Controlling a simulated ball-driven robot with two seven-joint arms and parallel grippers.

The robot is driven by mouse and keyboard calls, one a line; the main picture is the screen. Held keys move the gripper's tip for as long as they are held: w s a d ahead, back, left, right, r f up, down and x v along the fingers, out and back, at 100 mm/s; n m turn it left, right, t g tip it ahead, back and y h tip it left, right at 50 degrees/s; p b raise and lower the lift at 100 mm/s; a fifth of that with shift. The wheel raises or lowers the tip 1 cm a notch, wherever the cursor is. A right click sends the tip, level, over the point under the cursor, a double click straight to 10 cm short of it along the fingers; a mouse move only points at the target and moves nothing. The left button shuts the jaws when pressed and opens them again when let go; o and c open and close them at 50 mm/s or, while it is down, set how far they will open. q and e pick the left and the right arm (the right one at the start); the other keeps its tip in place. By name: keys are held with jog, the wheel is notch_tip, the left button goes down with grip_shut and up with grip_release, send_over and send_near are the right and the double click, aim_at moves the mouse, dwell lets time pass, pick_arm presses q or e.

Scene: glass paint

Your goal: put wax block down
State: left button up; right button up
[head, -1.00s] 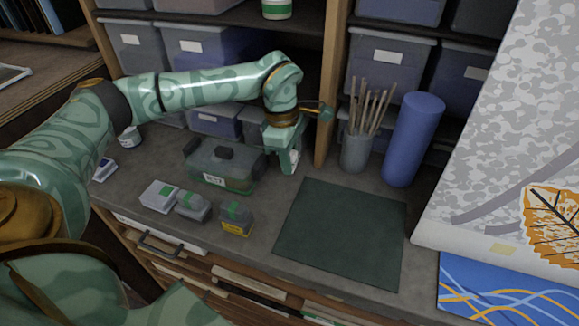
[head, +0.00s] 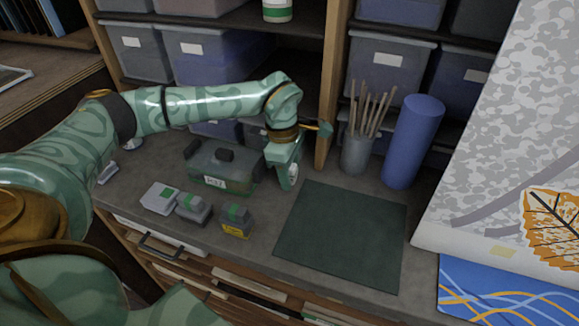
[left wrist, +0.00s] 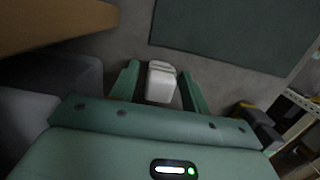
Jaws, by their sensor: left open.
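The wax block (left wrist: 161,82) is a small white block. In the left wrist view it stands between the two fingers of my left gripper (left wrist: 158,88), with a visible gap on each side. In the head view my left gripper (head: 286,180) is low at the worktop, between the clear lidded case and the dark green mat, and a bit of the white wax block (head: 293,173) shows at its fingers. The gripper is open around the block. The block's underside is hidden. My right gripper is not in view.
The dark green mat (head: 345,235) lies bare to the right. The lidded case (head: 225,170) is close on the left, with several small boxes (head: 237,220) in front. A brush cup (head: 356,153) and a blue roll (head: 413,140) stand behind the mat.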

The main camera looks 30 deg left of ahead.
pick_arm(q)
jog(key=shift+r+b, duration=0.25)
jog(key=shift+b, duration=0.2)
notch_tip(320, 180, up, 16)
jog(key=s+p, duration=0.1)
jog(key=p, duration=0.2)
jog(key=shift+a, duration=0.45)
